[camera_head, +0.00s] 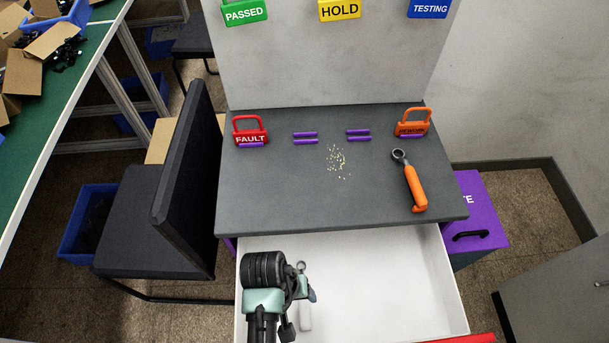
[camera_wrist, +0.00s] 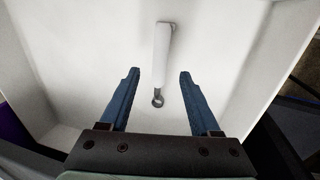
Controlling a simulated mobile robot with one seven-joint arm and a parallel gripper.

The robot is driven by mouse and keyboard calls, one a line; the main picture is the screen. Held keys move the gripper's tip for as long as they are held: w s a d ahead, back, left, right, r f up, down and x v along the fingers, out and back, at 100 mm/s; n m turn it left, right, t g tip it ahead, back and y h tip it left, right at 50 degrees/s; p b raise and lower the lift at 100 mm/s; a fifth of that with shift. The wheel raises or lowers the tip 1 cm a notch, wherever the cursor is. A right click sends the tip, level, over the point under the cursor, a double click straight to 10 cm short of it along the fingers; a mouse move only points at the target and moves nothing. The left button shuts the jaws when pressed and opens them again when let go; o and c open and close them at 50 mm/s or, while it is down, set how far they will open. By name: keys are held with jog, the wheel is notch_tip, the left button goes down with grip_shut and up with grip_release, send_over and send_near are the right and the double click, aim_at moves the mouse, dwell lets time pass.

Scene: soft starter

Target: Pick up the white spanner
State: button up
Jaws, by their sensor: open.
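The white spanner (camera_wrist: 162,58) lies on the floor of the open white drawer (camera_head: 390,285). It has a white handle and a grey ring end that points toward my gripper in the wrist view. In the head view the spanner (camera_head: 305,316) shows partly, with my gripper (camera_head: 302,290) and wrist over and beside it. In the wrist view my gripper (camera_wrist: 158,90) is open and empty. Its two blue fingers stand on either side of the ring end, with clear gaps, and I cannot tell its exact height above the drawer floor.
A grey table (camera_head: 290,190) stands behind the drawer, with an orange-handled ratchet (camera_head: 413,187), a red FAULT tag (camera_head: 250,132) and an orange tag (camera_head: 412,123) on it. A dark chair (camera_head: 180,190) is at left. A purple bin (camera_head: 478,212) is at right. The drawer's right side is clear.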

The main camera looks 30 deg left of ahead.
aim_at(304, 317)
jog(key=shift+w+d+f, duration=0.1)
jog(key=shift+w+f, duration=0.1)
jog(key=shift+f, duration=0.7)
jog(key=shift+w+d+f, duration=0.1)
jog(key=shift+w+f, duration=0.15)
jog(key=shift+f, duration=0.7)
jog(key=shift+w+d+f, duration=0.1)
jog(key=shift+w+f, duration=0.1)
jog(key=shift+f, duration=0.7)
grip_shut()
